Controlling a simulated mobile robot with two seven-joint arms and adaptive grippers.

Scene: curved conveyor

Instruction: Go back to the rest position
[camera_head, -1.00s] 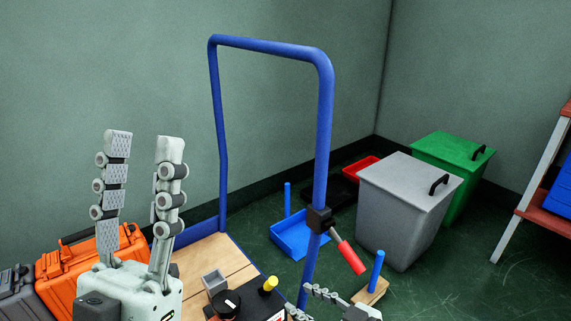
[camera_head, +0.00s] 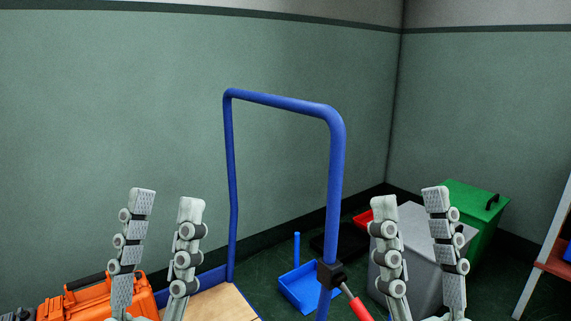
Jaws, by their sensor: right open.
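My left gripper (camera_head: 164,200) stands upright at the lower left, fingers pointing up. Its two fingers are spread apart with nothing between them. My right gripper (camera_head: 409,199) stands upright at the lower right, also with its fingers apart and empty. Only the fingers of both grippers show; their bases are cut off by the bottom edge. The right gripper's fingers stand in front of a grey bin.
A blue cart handle (camera_head: 335,180) rises between the grippers, above a wooden cart deck (camera_head: 222,303). An orange case (camera_head: 85,303) is at lower left. A blue tray (camera_head: 299,288), the grey bin (camera_head: 416,280) and a green bin (camera_head: 478,205) stand on the floor. A shelf frame (camera_head: 540,268) is at right.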

